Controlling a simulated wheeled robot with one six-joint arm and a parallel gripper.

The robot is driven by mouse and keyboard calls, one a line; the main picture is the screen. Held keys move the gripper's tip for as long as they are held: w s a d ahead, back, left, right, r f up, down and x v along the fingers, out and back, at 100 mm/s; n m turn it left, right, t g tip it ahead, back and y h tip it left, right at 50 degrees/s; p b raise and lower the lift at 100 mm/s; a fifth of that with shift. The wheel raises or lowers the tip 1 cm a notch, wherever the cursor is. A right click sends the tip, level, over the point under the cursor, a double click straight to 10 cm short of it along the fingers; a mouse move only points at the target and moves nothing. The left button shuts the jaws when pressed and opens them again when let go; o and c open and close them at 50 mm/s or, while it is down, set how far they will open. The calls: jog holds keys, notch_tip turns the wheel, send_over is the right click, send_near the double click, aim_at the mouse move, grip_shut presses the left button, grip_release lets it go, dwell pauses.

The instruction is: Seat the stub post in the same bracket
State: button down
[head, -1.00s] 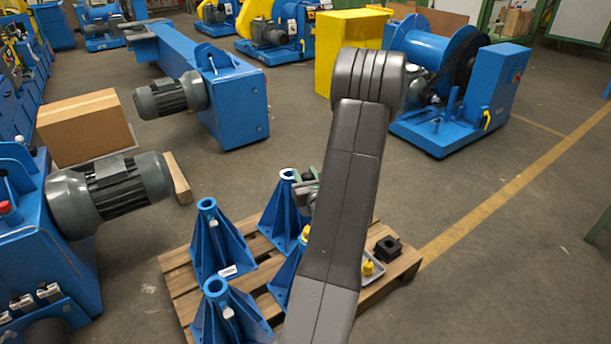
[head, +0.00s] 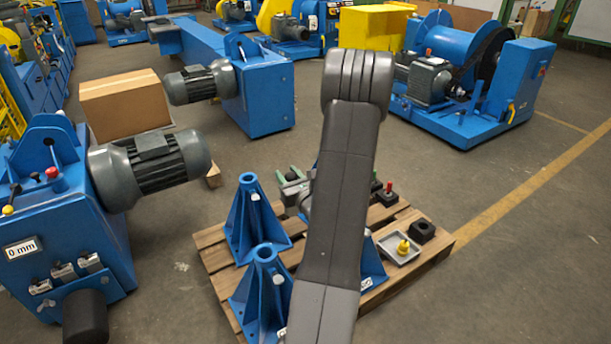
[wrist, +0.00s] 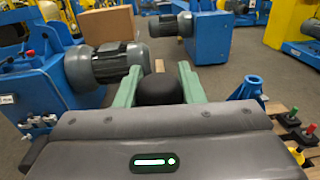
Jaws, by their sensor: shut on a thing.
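My gripper (head: 293,190) shows just left of my arm link, over the back of the pallet. In the wrist view its two green fingers (wrist: 160,84) are closed around a dark, round-topped piece, which I take as the stub post (wrist: 158,90). Its lower end is hidden. Blue ribbed brackets with tubular tops stand on the pallet: a back-left bracket (head: 248,222), a front-left bracket (head: 262,295), and a right bracket (head: 371,268) partly behind my arm. A bracket top also shows right of the fingers in the wrist view (wrist: 248,90). I cannot tell which bracket is meant.
The wooden pallet (head: 214,258) also holds a grey tray (head: 388,251) with a yellow piece (head: 403,247), a black block (head: 422,231) and a red-topped piece (head: 388,188). A blue machine with a grey motor (head: 160,172) stands left. Floor right of the pallet is clear.

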jog(key=s+a+f+n+g+y+b, duration=0.1)
jog(key=a+f+n+g+y+b, duration=0.2)
jog(key=a+f+b, duration=0.7)
jog(key=shift+s+a+f+n+g+y, duration=0.15)
jog(key=shift+s+f+n+g+y, duration=0.3)
jog(key=shift+y, duration=0.15)
jog(key=shift+b, duration=0.5)
jog(key=shift+f+b, duration=2.6)
jog(key=shift+f, duration=0.3)
jog(key=shift+b, duration=0.5)
